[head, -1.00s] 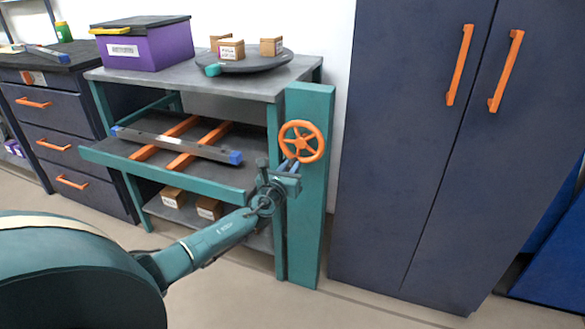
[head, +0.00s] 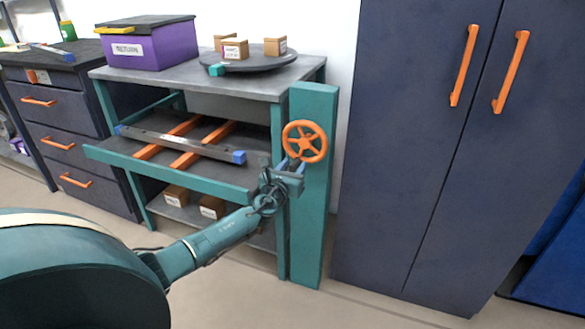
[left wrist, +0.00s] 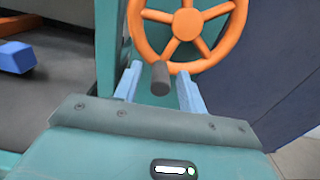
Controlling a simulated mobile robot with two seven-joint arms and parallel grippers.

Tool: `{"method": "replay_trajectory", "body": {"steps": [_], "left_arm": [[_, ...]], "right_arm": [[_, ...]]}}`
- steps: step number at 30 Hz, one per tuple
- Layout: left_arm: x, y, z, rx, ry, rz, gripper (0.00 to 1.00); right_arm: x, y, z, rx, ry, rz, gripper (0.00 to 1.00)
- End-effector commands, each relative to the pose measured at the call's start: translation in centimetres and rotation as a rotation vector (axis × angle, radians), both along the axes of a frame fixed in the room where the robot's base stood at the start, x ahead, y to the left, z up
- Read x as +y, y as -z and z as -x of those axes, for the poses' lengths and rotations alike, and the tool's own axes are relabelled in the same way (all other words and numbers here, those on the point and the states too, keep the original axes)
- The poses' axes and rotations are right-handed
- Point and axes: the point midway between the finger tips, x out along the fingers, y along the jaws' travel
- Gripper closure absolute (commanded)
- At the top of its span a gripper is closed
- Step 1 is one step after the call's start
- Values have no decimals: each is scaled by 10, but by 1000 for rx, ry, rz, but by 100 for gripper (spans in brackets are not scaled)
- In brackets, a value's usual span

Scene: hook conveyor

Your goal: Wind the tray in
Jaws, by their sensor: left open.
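The tray (head: 170,172) is a shelf with a teal front edge, pulled out from the teal-framed bench. An orange handwheel (head: 304,142) is mounted on the teal post (head: 313,200) at the bench's right. In the left wrist view the wheel (left wrist: 187,25) fills the top, with a dark crank knob (left wrist: 160,78) at its lower rim. My left gripper (head: 287,165) is at the lower left of the wheel. In the left wrist view its light-blue fingers (left wrist: 159,84) are open, one on each side of the knob. I cannot tell whether they touch it. My right gripper is not in view.
On the tray lie a grey bar (head: 182,143) with blue ends and orange strips (head: 203,145). A purple box (head: 150,43) and a dark turntable (head: 250,63) with small cartons stand on the bench top. A tall dark cabinet (head: 400,160) stands to the right.

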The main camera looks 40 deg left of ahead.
Motion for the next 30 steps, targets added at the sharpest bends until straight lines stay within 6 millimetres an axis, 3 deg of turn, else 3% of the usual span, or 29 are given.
{"method": "replay_trajectory", "body": {"steps": [8,21,30], "left_arm": [[-5,-2,21,2,1,-1,59],[-26,-1,108,3,2,-1,59],[-31,0,128,0,0,0,59]], "right_arm": [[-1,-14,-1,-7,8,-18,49],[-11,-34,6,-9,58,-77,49],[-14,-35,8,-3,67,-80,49]]}}
